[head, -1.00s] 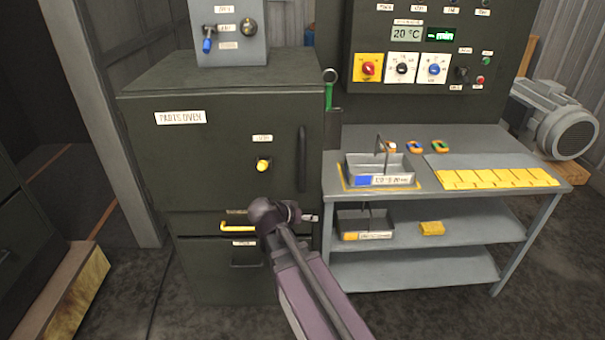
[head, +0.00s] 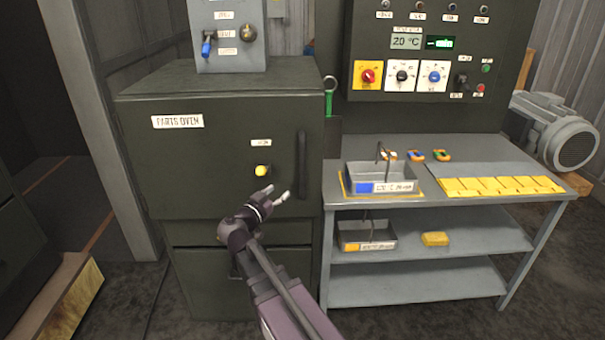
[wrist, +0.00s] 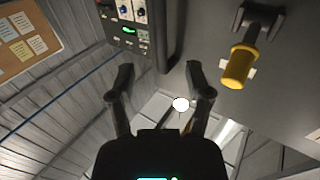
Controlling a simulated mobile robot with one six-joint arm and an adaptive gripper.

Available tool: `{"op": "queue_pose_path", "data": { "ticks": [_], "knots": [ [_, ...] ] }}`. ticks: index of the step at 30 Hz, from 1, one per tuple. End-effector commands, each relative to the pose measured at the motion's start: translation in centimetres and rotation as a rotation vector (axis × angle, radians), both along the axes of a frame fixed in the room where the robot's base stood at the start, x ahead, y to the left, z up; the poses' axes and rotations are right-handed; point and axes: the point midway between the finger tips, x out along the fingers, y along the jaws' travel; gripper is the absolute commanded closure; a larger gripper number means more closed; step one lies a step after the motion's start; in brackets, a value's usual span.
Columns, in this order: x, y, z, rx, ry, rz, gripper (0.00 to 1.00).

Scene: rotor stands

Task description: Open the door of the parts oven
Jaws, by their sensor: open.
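The parts oven (head: 180,155) is a dark green cabinet with a name label; its door appears closed. A dark vertical handle (head: 302,160) runs along the door's right side. A yellow-ended knob (head: 262,171) sits left of the handle; it shows large at the upper right in the wrist view (wrist: 239,68). My gripper (head: 277,193) is open and empty in front of the door, below the knob and just left of the handle's lower end. In the wrist view a dark bar, likely the handle (wrist: 170,35), lies beyond the open fingers (wrist: 160,75). No contact is visible.
A grey control box (head: 230,40) stands on the oven. To the right, a grey workbench (head: 455,215) bears a metal tray (head: 350,175) and yellow pieces, below a control panel (head: 435,110). A wooden-edged block (head: 75,305) lies at lower left. Floor shows between block and oven.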

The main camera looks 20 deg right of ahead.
Motion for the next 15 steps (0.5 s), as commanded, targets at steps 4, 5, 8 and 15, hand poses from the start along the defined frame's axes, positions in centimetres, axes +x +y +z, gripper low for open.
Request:
{"op": "queue_pose_path", "data": {
  "ticks": [4,5,8,15],
  "knots": [
    [0.0,-0.1,0.0,0.0,0.001,-0.001,0.35],
    [0.1,-0.1,0.0,0.0,0.001,-0.001,0.35],
    [0.3,-0.3,0.0,0.0,0.001,-0.002,0.35],
    [1.5,-1.7,0.0,0.001,0.002,-0.003,0.35]
  ]
}}
